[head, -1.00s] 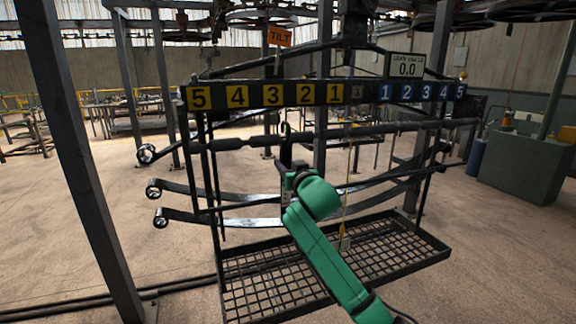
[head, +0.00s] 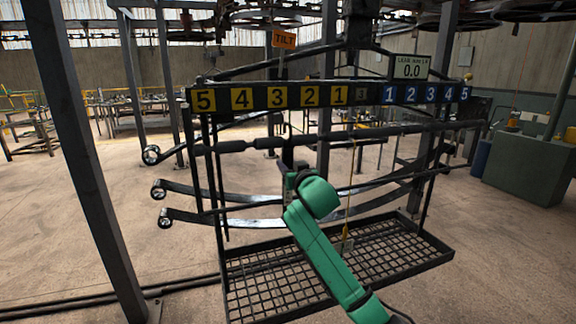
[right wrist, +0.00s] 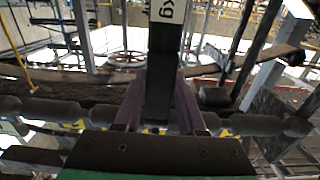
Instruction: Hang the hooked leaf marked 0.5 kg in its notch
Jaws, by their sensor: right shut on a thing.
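My right gripper (head: 290,178) is at the end of the green arm, in front of the middle of the hanging rack. It is shut on a narrow dark upright leaf (head: 287,152), whose top rises to just below the numbered beam (head: 360,94). In the right wrist view the held leaf (right wrist: 162,70) stands upright between the fingers, with a white label ending in "kg"; its number is cut off. My left gripper is not in view.
Curved spring leaves (head: 240,206) with rolled ends span the rack below the beam. A mesh tray (head: 280,283) hangs underneath. A display (head: 409,67) reads 0.0, and an orange TILT sign (head: 284,40) stands above. A thin yellow plumb line hangs near the centre. Steel posts (head: 75,150) stand around.

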